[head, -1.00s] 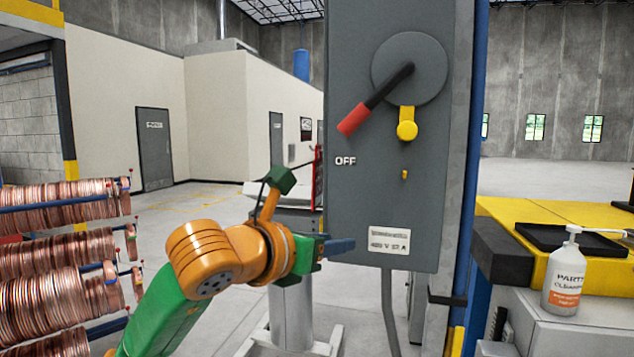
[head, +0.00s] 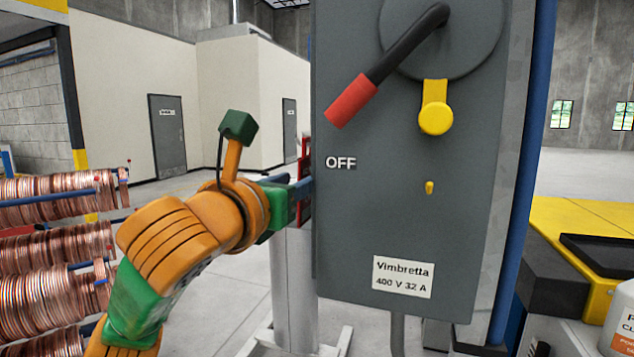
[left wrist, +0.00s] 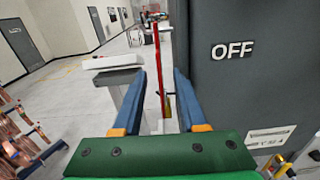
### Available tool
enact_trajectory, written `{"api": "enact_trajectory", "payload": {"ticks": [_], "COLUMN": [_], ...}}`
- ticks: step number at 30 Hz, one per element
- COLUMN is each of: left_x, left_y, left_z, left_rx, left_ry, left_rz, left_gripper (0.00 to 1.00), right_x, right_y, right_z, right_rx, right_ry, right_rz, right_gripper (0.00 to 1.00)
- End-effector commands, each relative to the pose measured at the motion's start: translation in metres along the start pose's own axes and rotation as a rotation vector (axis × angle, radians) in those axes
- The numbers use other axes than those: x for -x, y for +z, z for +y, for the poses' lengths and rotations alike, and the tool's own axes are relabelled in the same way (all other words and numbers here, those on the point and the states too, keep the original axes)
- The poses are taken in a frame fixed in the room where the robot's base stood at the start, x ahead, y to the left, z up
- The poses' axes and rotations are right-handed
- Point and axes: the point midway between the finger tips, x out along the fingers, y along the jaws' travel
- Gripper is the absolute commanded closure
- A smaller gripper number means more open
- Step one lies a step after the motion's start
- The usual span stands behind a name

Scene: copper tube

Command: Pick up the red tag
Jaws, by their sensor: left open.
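My left gripper (head: 300,188) is open at the left edge of the grey switch box (head: 400,225). In the left wrist view its blue fingers (left wrist: 160,74) stand apart with nothing held between them. A narrow red upright thing (head: 305,160) shows beside the box's left edge, partly hidden by the gripper. In the left wrist view it is a thin red strip (left wrist: 157,45), seen nearly edge-on between the fingertips. I cannot tell whether this is the red tag or something that carries it. My right gripper is not in view.
The box has a red-ended handle (head: 352,100) pointing to OFF and a yellow tab (head: 435,118). Copper coils on racks (head: 50,250) stand at the left. A yellow-topped bench (head: 575,218) with a spray bottle (head: 622,325) is at the right.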

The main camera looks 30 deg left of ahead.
Motion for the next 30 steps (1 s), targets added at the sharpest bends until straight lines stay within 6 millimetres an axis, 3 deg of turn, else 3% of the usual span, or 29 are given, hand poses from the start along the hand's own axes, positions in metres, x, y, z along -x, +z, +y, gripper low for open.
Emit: {"api": "enact_trajectory", "payload": {"ticks": [12,19,24,30], "left_x": [-0.066,-0.069,-0.069,-0.069], "left_y": [0.003,0.0,0.0,0.0], "left_z": [0.001,0.0,0.0,0.0], "left_rx": [-0.001,0.0,0.0,0.0], "left_ry": [0.001,-0.001,-0.001,-0.001], "left_rz": [0.005,0.001,0.001,0.001], "left_gripper": [0.59,0.59,1.0,1.0], "right_x": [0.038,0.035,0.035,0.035], "right_y": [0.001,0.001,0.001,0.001], "right_z": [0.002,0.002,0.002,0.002], "right_rx": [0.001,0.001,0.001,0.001], "right_ry": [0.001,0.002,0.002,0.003], "right_rz": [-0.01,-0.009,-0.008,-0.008], "right_gripper": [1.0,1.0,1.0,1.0]}}
